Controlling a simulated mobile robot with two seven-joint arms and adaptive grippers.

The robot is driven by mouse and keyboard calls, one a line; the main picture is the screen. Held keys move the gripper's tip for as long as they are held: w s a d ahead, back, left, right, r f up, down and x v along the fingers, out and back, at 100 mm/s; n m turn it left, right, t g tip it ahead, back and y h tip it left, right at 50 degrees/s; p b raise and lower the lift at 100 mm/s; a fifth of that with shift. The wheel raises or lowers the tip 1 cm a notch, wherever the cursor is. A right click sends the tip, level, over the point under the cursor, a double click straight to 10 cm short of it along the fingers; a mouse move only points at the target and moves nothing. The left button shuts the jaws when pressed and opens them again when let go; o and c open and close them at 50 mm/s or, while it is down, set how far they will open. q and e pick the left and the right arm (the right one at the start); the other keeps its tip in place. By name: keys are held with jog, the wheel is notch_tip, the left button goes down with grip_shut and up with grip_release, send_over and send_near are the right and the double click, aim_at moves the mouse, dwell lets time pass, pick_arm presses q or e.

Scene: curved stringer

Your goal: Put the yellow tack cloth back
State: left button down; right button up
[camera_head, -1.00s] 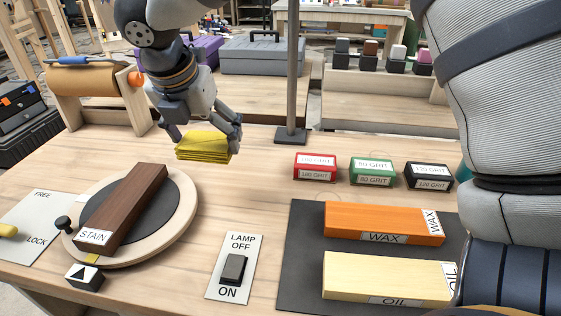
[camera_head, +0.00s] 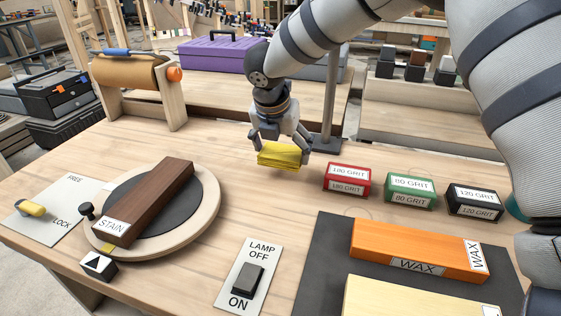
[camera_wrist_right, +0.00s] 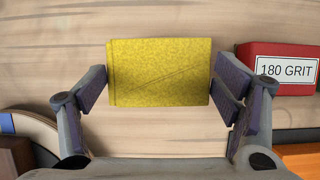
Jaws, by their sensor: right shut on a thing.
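The yellow tack cloth (camera_head: 279,157), a folded flat pad, is between the fingers of my right gripper (camera_head: 281,146) at the far side of the bench. It is left of the red 180 grit block (camera_head: 347,180) and in front of the lamp post's foot. In the right wrist view the cloth (camera_wrist_right: 158,73) lies flat between the two fingers of the right gripper (camera_wrist_right: 163,88), which is shut on it. I cannot tell whether the cloth touches the bench top. My left gripper is not in view.
A round turntable (camera_head: 208,213) carries the dark STAIN block (camera_head: 150,200). Green (camera_head: 409,191) and black (camera_head: 473,202) grit blocks stand right of the red one. The orange WAX block (camera_head: 410,245) lies on a dark mat. A lamp post (camera_head: 327,110) rises behind the gripper. Bench left of the cloth is clear.

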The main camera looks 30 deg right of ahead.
aim_at(281, 154)
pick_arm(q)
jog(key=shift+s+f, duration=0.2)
pick_arm(e)
jog(key=f, duration=0.3)
jog(key=shift+w+d+f, duration=0.15)
jog(key=shift+d+f, duration=0.05)
jog(key=shift+f, duration=0.15)
jog(key=shift+f, duration=0.1)
jog(key=o, duration=1)
jog(key=shift+f, duration=0.1)
jog(key=shift+c, duration=0.2)
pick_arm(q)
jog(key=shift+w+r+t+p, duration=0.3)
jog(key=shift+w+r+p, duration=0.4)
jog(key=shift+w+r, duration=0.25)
pick_arm(e)
jog(key=v, duration=1.2)
